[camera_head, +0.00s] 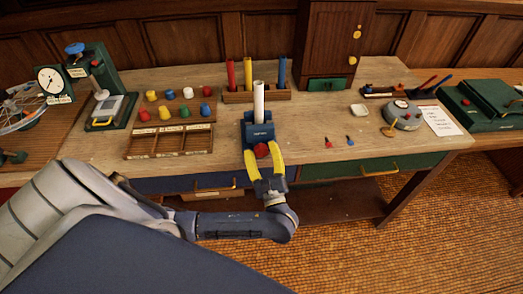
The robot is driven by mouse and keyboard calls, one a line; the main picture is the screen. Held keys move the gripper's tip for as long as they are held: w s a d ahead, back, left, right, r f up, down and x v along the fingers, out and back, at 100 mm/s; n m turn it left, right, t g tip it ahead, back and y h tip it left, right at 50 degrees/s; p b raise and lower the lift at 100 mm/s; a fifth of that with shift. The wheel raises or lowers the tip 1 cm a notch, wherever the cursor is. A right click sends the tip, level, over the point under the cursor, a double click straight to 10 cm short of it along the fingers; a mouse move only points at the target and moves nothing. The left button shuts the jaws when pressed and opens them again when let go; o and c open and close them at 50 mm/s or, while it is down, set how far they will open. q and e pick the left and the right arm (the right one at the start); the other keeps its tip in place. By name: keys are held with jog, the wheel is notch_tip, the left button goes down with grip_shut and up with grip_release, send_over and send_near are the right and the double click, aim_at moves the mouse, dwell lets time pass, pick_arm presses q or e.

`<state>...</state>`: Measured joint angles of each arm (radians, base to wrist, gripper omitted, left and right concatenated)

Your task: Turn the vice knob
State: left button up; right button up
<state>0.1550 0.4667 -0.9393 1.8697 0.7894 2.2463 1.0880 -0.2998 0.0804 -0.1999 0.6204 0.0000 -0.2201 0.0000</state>
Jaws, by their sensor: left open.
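The blue vice (259,132) stands near the front edge of the wooden workbench, with a white upright cylinder (259,101) in it. Its red knob (261,151) faces the front. My left gripper (264,155) comes from the front edge with its yellow fingers spread open. One finger is on each side of the red knob. I cannot tell whether the fingers touch it. My right gripper is not in view.
A rack with red, yellow and blue tubes (257,94) stands behind the vice. Several coloured knobs (183,111) and a divided wooden tray (170,143) lie to the left. A round grey device (403,116) sits at right. Drawer handles (379,170) project below the bench front.

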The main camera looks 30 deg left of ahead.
pick_arm(q)
jog(key=c, duration=1)
jog(key=shift+m, duration=0.3)
jog(key=m+t+h, duration=0.1)
jog(key=m, duration=0.1)
jog(key=m+t, duration=0.1)
jog(key=m, duration=0.2)
jog(key=shift+r+m+t+h, duration=0.1)
jog(key=shift+m+t+h, duration=0.2)
jog(key=shift+h, duration=0.1)
jog(key=shift+r+m+t+h, duration=0.1)
jog(key=shift+m+t+h, duration=0.6)
jog(key=shift+m, duration=1.1)
jog(key=shift+m+h, duration=0.3)
jog(key=o, duration=1)
